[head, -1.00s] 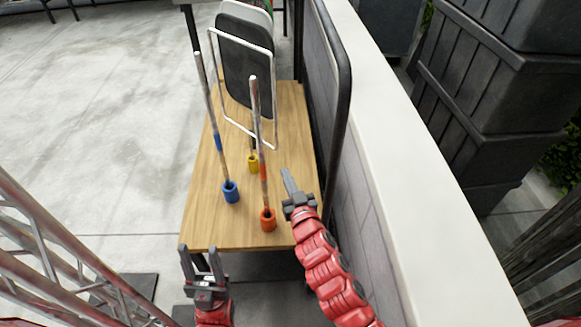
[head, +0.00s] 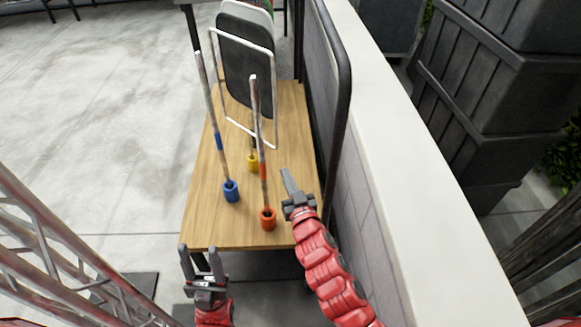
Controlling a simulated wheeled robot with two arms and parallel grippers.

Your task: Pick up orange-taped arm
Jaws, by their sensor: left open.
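The orange-taped arm (head: 257,115) is a thin pole with an orange band, standing nearly upright in an orange holder (head: 268,219) near the front of the wooden cart top (head: 210,226). A blue-taped arm (head: 211,115) stands in a blue holder (head: 231,191) to its left. My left gripper (head: 201,262) is open and empty at the cart's front edge, left of and nearer than the orange holder. My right gripper (head: 289,182) is over the cart, just right of the orange-taped arm and apart from it. Its fingers show edge-on, so their opening is unclear.
A yellow holder (head: 253,162) stands behind the orange one. A white frame with a dark panel (head: 246,65) stands at the cart's back. A black rail (head: 343,100) and a pale wall (head: 400,160) bound the right side. Metal truss (head: 50,240) stands at left.

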